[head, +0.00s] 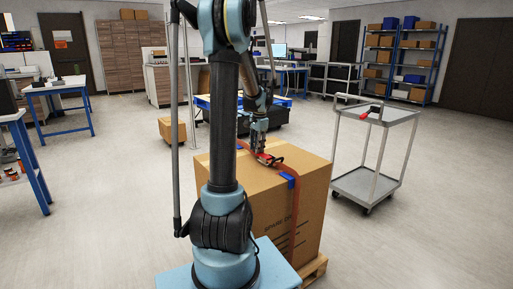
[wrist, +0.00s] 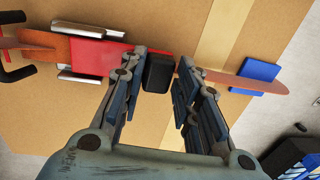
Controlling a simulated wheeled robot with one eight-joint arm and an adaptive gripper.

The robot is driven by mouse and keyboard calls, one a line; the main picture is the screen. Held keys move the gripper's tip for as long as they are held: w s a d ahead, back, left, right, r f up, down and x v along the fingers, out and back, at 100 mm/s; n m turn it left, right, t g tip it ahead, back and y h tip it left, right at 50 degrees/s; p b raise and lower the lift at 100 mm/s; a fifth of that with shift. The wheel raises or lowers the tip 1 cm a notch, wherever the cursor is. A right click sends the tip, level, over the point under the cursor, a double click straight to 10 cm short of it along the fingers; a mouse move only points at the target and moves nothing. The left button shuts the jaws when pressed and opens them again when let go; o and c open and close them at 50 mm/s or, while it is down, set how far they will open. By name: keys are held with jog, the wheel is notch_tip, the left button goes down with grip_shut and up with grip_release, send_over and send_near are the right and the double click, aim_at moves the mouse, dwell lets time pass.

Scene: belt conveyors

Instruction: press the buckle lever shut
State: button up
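The buckle sits on the orange strap across the top of a large cardboard box (head: 265,190). Its red lever (wrist: 102,57) shows in the wrist view, between two silver side plates (wrist: 80,28), with a black block (wrist: 158,72) at its right end. In the head view the red and dark buckle (head: 269,159) is small, just under my gripper (head: 261,150). In the wrist view my gripper (wrist: 162,66) is open, its fingers apart, one on each side of the black block. I cannot tell whether the fingers touch the block or the lever.
The strap (wrist: 222,82) runs on to a blue edge protector (wrist: 259,70); another blue protector (head: 287,180) shows on the box edge in the head view. A grey cart (head: 368,187) with a red-handled item on top stands right of the box. Open floor lies left.

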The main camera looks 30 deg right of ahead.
jog(key=shift+o, duration=1.2)
jog(key=shift+w+f, duration=0.1)
jog(key=shift+w, duration=0.05)
notch_tip(320, 180, up, 12)
jog(key=s, duration=0.1)
jog(key=shift+s, duration=0.1)
jog(key=s+a+f+n, duration=0.1)
jog(key=s+a+n, duration=0.4)
jog(key=a, duration=0.7)
jog(key=s+a+f+n, duration=0.1)
jog(key=s+a+n, duration=0.2)
jog(key=s+a, duration=0.6)
jog(key=s+a+f+n+t, duration=0.1)
jog(key=s+a+f+n, duration=0.7)
jog(key=s+a+f, duration=0.5)
jog(key=shift+s+a+f+n, duration=0.3)
jog(key=shift+s+a+f, duration=0.05)
jog(key=shift+s, duration=0.25)
